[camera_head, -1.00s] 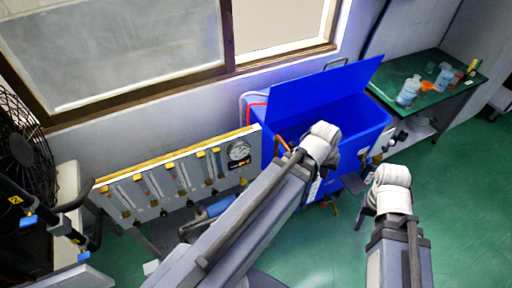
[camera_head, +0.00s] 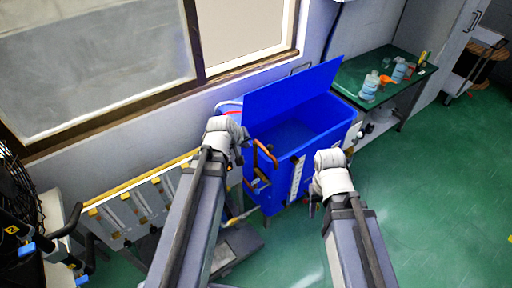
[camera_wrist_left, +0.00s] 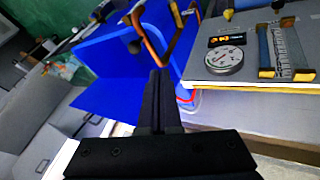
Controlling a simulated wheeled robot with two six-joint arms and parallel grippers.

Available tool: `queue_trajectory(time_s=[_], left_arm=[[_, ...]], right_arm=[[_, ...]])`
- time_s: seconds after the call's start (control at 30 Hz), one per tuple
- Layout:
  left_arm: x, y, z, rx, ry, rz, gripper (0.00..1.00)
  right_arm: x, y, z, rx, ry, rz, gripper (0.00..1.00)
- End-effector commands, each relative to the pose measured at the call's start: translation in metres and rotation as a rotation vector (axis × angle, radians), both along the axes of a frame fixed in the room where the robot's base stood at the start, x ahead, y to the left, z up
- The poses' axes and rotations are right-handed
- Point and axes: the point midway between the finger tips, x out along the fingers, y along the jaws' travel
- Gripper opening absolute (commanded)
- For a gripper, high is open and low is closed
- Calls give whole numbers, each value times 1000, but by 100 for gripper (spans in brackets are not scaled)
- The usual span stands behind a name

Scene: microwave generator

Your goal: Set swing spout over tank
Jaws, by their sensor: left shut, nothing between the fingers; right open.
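The tank (camera_head: 320,115) is a blue box with its lid raised, beside the wall under the window. The swing spout looks like a bent copper-orange pipe (camera_head: 265,150) at the tank's left front corner. In the left wrist view the copper-orange pipe (camera_wrist_left: 150,45) rises just beyond my fingertips, in front of the blue tank (camera_wrist_left: 98,92). My left gripper (camera_wrist_left: 160,75) is shut and empty, its tips close to the pipe; contact cannot be told. In the head view its wrist partly hides it. My right gripper (camera_head: 314,203) is open, in front of the tank's right side.
A panel with flow tubes (camera_head: 135,208) stands left of the tank; its round gauge (camera_wrist_left: 225,60) shows in the left wrist view. A green table (camera_head: 345,78) with bottles (camera_head: 369,88) stands at the right. Green floor (camera_head: 440,190) is clear on the right.

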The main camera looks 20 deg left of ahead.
Motion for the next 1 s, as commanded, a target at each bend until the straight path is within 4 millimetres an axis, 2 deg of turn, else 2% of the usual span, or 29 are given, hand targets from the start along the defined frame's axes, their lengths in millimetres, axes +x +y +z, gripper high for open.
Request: queue_trajectory(time_s=[0.4,0.63,0.8,1.0], left_arm=[[37,-6,-61,0,1,-1,0],[56,-10,-89,0,1,-1,0],[71,-29,-86,1,1,-3,0],[78,-38,-88,1,1,-2,0]], right_arm=[[0,0,-60,-1,0,6,50],[0,0,-89,-1,0,5,50],[0,0,-86,-1,0,4,50],[0,0,-88,-1,0,4,50]])
